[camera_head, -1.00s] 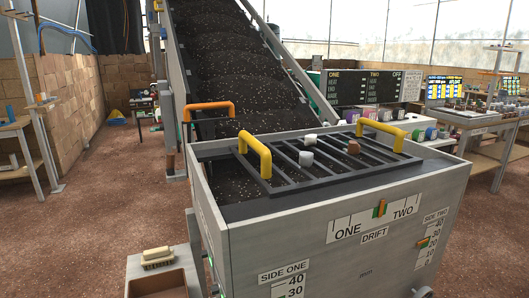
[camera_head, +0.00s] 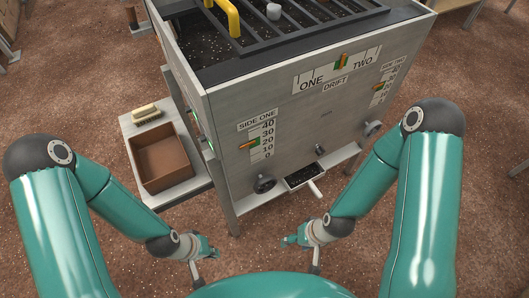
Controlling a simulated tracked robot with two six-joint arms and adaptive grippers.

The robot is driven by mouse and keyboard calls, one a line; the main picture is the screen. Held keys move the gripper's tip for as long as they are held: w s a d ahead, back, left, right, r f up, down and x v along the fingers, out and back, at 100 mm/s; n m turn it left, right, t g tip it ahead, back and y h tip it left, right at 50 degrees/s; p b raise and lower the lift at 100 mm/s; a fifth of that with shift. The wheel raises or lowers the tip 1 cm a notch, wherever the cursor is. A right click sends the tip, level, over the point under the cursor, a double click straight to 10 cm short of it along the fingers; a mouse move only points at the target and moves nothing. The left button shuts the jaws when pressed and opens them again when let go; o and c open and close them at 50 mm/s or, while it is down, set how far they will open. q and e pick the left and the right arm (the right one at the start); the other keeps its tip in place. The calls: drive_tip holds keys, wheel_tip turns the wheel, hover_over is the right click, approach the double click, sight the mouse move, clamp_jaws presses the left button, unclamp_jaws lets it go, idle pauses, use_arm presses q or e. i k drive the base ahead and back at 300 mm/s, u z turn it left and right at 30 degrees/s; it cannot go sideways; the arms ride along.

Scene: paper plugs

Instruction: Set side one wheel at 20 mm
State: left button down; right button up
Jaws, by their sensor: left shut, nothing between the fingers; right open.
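The side one wheel (camera_head: 264,184) is a dark handwheel low on the left of the hopper's front panel. Above it, the side one scale (camera_head: 268,133) runs from 0 to 40, and its orange and green pointer (camera_head: 250,144) stands close to the 20 mark. My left gripper (camera_head: 197,277) is shut and empty, low in the picture, left of the wheel and apart from it. My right gripper (camera_head: 315,266) is open, below and right of the wheel, touching nothing that I can see. The fingers of both are small and partly hidden.
A side two wheel (camera_head: 373,129), a small centre knob (camera_head: 320,150) and a tray of dark material (camera_head: 304,177) are on the hopper front (camera_head: 330,112). A brown box (camera_head: 163,160) and a brush (camera_head: 147,113) rest on a side shelf. The floor before the hopper is clear.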

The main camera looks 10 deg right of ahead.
sight(266, 183)
drive_tip(key=u, duration=0.15)
drive_tip(key=k, duration=0.5)
drive_tip(key=z, duration=1)
drive_tip(key=i, duration=0.1)
drive_tip(key=u, duration=2.7)
drive_tip(key=i, duration=0.25)
drive_tip(key=u, duration=0.1)
drive_tip(key=i, duration=0.75)
drive_tip(key=z, duration=4.6)
drive_tip(key=k, duration=0.15)
drive_tip(key=u, duration=2.15)
